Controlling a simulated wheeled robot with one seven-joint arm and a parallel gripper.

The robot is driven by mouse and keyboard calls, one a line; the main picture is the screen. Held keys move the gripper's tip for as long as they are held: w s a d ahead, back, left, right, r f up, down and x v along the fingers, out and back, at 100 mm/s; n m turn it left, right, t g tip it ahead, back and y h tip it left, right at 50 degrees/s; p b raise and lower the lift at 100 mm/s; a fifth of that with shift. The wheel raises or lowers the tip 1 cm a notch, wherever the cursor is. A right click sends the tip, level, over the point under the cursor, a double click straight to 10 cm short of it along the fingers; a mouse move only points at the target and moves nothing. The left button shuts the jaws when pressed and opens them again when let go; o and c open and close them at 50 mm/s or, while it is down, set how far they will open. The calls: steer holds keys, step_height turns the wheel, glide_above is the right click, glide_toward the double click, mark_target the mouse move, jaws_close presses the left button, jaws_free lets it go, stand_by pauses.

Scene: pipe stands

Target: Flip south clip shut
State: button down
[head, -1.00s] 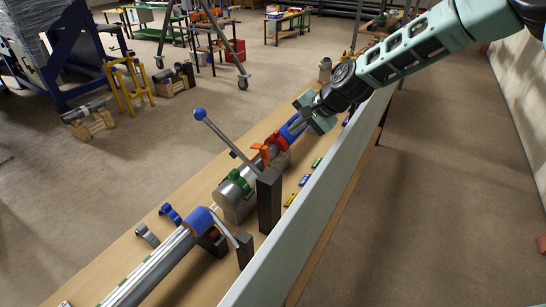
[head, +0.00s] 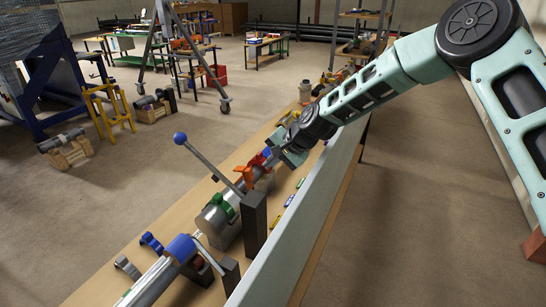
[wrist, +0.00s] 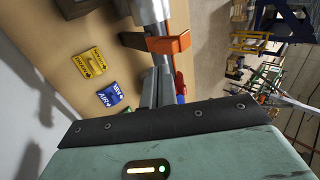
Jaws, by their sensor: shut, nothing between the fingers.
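Several clips show, and I cannot tell which is the south one. An orange clip (head: 243,175) sits on the pipe line, with its tab sticking out; it is large in the wrist view (wrist: 168,43). Red and blue parts (head: 262,159) lie just beyond it, partly hidden by my gripper. A green clip (head: 222,205) is on the thick grey pipe section nearer to me. My gripper (head: 278,156) is shut and empty, over the pipe line beyond the orange clip. In the wrist view its fingers (wrist: 157,88) point toward the orange clip, with a small gap visible in the picture.
A lever with a blue ball (head: 180,138) rises beside the dark post (head: 253,222). Loose blue (head: 151,242) and grey (head: 127,267) clips lie on the bench. A long pale panel (head: 300,220) borders its right side. Yellow (wrist: 89,62) and blue (wrist: 110,95) labels lie alongside.

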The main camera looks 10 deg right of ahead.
mark_target(253, 176)
steer(key=shift+p+x, duration=1.05)
steer(key=shift+x, duration=2.1)
steer(key=shift+w+r, duration=0.1)
